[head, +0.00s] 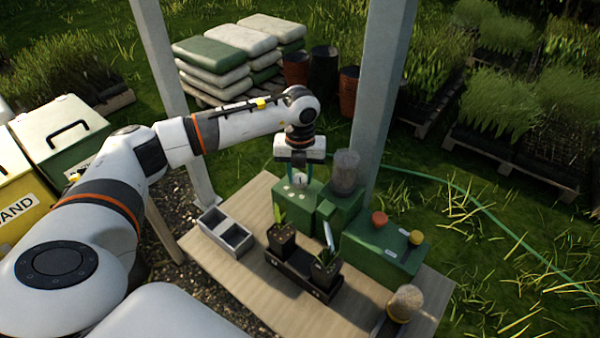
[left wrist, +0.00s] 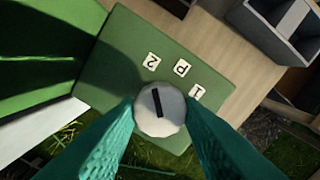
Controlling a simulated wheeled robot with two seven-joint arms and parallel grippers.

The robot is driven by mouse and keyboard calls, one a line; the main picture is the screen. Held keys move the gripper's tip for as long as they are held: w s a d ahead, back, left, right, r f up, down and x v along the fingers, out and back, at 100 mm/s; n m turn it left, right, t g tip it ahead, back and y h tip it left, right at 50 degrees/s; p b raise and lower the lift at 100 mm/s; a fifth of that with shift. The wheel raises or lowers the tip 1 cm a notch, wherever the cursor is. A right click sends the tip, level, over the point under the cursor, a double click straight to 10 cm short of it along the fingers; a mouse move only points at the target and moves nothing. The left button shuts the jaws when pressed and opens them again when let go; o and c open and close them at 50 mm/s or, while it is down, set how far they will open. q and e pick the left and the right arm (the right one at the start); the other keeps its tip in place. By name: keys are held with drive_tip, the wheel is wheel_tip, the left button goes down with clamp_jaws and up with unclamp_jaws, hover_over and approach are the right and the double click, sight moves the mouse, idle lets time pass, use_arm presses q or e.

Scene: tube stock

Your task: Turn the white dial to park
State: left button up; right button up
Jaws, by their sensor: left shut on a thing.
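The white dial (left wrist: 168,122) sits on top of a green box (left wrist: 125,65) and carries a black pointer mark. Cream labels 2 (left wrist: 152,61), P (left wrist: 181,68) and 1 (left wrist: 198,93) lie in an arc beside it. The mark's outer end points toward the label 2, not at P. My left gripper (left wrist: 160,112) has a teal finger on each side of the dial and is shut on it. In the head view my left gripper (head: 299,176) reaches down over the green box (head: 318,215) at the table's far end. My right gripper is not in view.
A dark hopper (head: 345,175) stands right beside the dial box. Potted seedlings (head: 282,241), a grey two-cell tray (head: 225,235) and a green box with red and yellow knobs (head: 385,250) share the wooden table (head: 250,262). A grey post (head: 380,90) rises close behind.

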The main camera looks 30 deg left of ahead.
sight(301, 177)
use_arm(q)
drive_tip(key=m+b, duration=0.2)
drive_tip(key=m, duration=0.2)
drive_tip(key=shift+f, duration=0.1)
drive_tip(key=m+b, duration=0.2)
drive_tip(key=m, duration=0.2)
drive_tip(key=shift+d+m+b, duration=0.1)
drive_tip(key=shift+m+b, duration=0.2)
drive_tip(key=shift+b, duration=0.05)
idle(0.3)
drive_tip(key=o, duration=1)
drive_tip(key=shift+r, duration=0.2)
wheel_tip(301, 177, up, 12)
drive_tip(key=b, duration=0.1)
drive_tip(key=shift+b, duration=0.4)
